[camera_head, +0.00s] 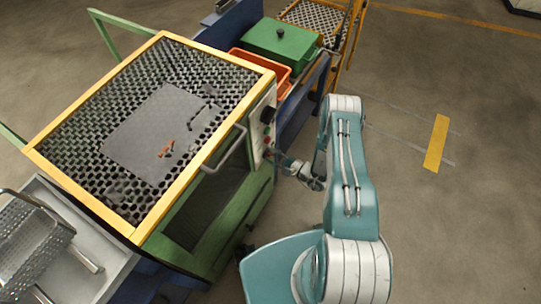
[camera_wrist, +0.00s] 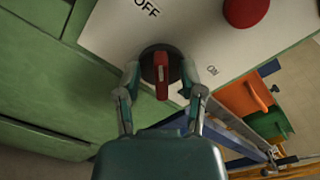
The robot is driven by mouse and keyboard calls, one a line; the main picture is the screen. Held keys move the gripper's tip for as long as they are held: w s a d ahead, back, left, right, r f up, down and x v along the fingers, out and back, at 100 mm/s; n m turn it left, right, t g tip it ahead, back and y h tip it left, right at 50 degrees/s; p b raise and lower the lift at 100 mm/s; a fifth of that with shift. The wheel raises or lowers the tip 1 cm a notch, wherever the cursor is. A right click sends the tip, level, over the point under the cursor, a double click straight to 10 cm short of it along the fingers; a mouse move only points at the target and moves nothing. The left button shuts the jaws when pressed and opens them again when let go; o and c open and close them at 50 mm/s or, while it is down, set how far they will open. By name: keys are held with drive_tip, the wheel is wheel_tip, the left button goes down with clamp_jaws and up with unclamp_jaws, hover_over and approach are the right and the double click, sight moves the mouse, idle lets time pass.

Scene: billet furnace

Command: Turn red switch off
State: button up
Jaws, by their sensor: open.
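The red switch (camera_wrist: 161,75) is a red rotary handle on a dark round base, in the middle of the wrist view. It sits on a pale control panel (camera_wrist: 190,30) with an "OFF" label at the upper left of the switch and an "ON" label to its right. My gripper (camera_wrist: 161,82) is open, with one finger on each side of the red handle. I cannot tell whether the fingers touch it. In the head view my gripper (camera_head: 281,160) is at the panel on the furnace's right side, and the switch is hard to make out there.
A large red button (camera_wrist: 245,10) is on the panel close to the switch. The green furnace cabinet (camera_head: 235,215) has a yellow-framed perforated top (camera_head: 150,50). An orange bin (camera_head: 245,58) and a green lidded box (camera_head: 283,42) stand behind it. Floor at the right is clear.

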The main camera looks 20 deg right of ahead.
drive_tip(key=v, duration=1.1)
drive_tip(key=shift+d, duration=0.2)
drive_tip(key=a+r+n+g, duration=0.4)
drive_tip(key=r+n+g, duration=0.25)
drive_tip(key=r, duration=0.75)
drive_tip(key=a+r+n+g, duration=0.3)
drive_tip(key=r+n+g, duration=0.3)
drive_tip(key=r, duration=0.8)
drive_tip(key=s+r+n+t+h, duration=0.2)
drive_tip(key=s+r+h, duration=0.4)
drive_tip(key=r, duration=0.5)
drive_tip(key=s+a+r+n+t+h, duration=0.1)
drive_tip(key=s+r+n+t+h, duration=0.2)
drive_tip(key=s+r+h, duration=0.3)
drive_tip(key=shift+s+r+h, duration=0.4)
drive_tip(key=shift+s+r, duration=1.8)
drive_tip(key=shift+r, duration=0.4)
drive_tip(key=shift+a, duration=0.1)
